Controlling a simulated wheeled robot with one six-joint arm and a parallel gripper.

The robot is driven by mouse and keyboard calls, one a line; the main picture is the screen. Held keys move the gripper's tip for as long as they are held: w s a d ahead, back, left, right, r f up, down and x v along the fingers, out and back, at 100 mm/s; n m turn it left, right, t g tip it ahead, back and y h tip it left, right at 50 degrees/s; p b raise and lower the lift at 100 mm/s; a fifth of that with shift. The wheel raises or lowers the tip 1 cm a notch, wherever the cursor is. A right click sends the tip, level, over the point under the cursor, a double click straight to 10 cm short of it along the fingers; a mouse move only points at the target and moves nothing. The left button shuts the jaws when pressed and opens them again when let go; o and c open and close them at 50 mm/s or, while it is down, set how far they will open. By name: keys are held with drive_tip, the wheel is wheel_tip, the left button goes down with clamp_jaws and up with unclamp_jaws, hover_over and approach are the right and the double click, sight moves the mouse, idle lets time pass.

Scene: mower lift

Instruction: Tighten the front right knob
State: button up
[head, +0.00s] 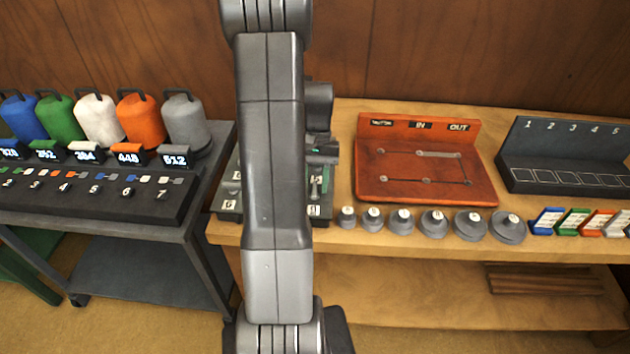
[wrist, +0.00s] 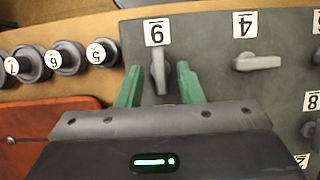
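The grey knob panel (head: 230,216) lies on the wooden bench, mostly hidden behind my arm in the head view. The front right knob (head: 316,188) stands at its right front corner by a white label. In the wrist view this knob (wrist: 158,72) is a grey lever beside a label that reads like 9, or an upside-down 6. My gripper (wrist: 159,66) is open, with one green finger on each side of the knob and a visible gap on both sides. A second knob (wrist: 258,63) lies to the right by a 4 label.
Several grey weights (head: 402,221) stand along the bench front, right of the panel. An orange board (head: 425,185) and a dark numbered rack (head: 560,165) sit behind them. A dark cart (head: 120,215) with coloured canisters (head: 140,118) stands left.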

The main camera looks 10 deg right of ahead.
drive_tip(key=shift+r, duration=0.1)
drive_tip(key=b+v, duration=0.1)
drive_tip(key=v, duration=1.2)
drive_tip(key=shift+w+r, duration=0.15)
drive_tip(key=shift+r, duration=0.1)
drive_tip(key=shift+d+f, duration=0.1)
drive_tip(key=shift+d, duration=0.05)
drive_tip(key=p+x, duration=0.1)
drive_tip(key=x, duration=1.2)
drive_tip(key=shift+s+f, duration=0.2)
drive_tip(key=shift+f, duration=0.1)
